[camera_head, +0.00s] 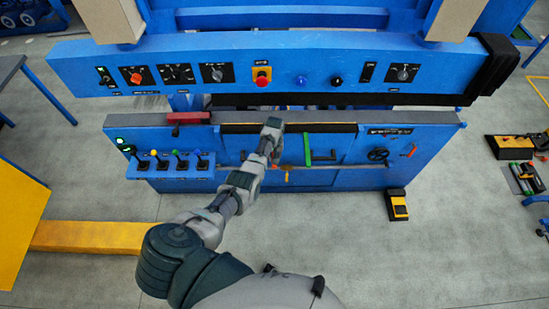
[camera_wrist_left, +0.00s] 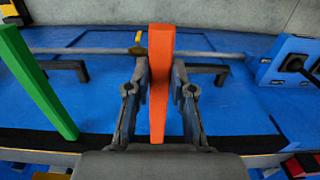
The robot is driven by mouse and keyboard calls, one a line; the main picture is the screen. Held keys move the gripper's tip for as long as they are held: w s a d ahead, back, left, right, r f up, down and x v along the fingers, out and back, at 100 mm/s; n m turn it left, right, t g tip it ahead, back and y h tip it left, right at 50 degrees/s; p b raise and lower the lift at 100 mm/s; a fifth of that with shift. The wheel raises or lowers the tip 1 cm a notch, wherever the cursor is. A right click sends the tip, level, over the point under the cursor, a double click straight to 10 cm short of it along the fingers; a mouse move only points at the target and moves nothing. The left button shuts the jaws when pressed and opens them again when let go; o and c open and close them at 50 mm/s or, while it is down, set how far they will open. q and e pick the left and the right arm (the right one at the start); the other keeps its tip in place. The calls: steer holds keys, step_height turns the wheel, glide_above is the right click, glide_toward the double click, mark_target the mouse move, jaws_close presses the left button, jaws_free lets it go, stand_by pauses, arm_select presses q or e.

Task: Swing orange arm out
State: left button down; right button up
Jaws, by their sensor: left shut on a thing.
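The orange arm (camera_wrist_left: 160,80) is a flat tapered bar, seen in the left wrist view against the blue panel (camera_wrist_left: 90,95). My left gripper (camera_wrist_left: 160,72) has one finger on each side of it and is shut on it. In the head view my left gripper (camera_head: 275,158) is at the front of the blue machine, left of the green handle (camera_head: 308,150). There my gripper and wrist hide most of the orange arm. The green handle also shows at the left of the left wrist view (camera_wrist_left: 38,80). My right gripper is not in view.
A horizontal rod (camera_head: 340,167) runs along the panel front. Right of the green handle are a black handwheel (camera_head: 377,154) and a small orange-red lever (camera_head: 412,150). A yellow and black pedal (camera_head: 397,205) is on the floor.

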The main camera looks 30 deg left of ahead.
arm_select(q)
steer(key=shift+w+a+r, duration=0.15)
steer(key=shift+w+r, duration=0.15)
steer(key=shift+r, duration=0.05)
steer(key=c, duration=1)
jaws_free()
steer(key=shift+f, duration=0.25)
step_height(320, 180, up, 12)
steer(key=shift+w, duration=0.15)
steer(key=shift+a+f, duration=0.1)
steer(key=shift+f, duration=0.1)
